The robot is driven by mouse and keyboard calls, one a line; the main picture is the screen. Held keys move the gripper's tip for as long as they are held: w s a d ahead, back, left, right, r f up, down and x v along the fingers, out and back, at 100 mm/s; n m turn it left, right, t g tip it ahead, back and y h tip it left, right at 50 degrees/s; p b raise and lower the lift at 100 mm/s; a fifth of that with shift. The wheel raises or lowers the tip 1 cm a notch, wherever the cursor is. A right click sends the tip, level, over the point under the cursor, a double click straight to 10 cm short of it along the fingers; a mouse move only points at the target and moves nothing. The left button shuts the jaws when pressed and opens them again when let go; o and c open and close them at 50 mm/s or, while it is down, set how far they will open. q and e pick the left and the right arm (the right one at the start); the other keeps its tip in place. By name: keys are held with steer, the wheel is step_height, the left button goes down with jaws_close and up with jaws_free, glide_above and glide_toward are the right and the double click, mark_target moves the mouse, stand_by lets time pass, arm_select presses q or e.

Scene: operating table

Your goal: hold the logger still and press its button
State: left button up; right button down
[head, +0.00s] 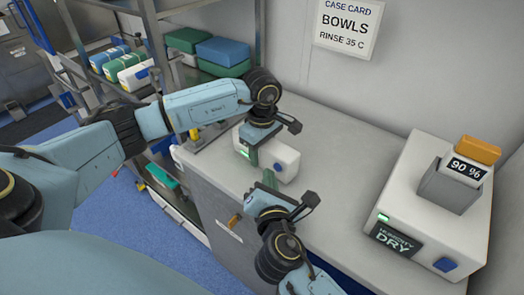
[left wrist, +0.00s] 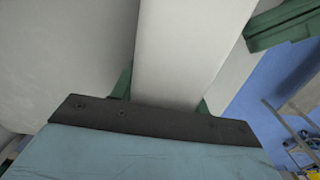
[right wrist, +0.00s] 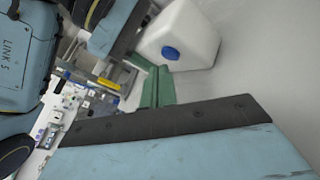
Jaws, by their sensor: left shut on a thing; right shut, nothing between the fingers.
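The logger is a white rounded box (head: 288,157) with a blue round button (head: 277,167) on its front, standing on the counter. My left gripper (head: 253,156) is shut on the logger from above, with its green fingers on either side of the white body; the left wrist view shows the body (left wrist: 180,50) between them. My right gripper (head: 269,178) is shut and empty, just in front of the logger. In the right wrist view its green fingertips (right wrist: 158,85) are just below the button (right wrist: 171,53); I cannot tell whether they touch the logger.
A white humidity box (head: 420,195) with a "DRY" label and a "90 %" display stands on the right of the counter (head: 345,150). A shelf rack (head: 150,40) with coloured boxes stands at the back left. The counter between logger and humidity box is clear.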

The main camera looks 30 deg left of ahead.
arm_select(q)
steer(key=o, duration=1.3)
arm_select(e)
steer(key=s, duration=0.6)
steer(key=shift+a, duration=0.4)
arm_select(q)
step_height(320, 180, up, 12)
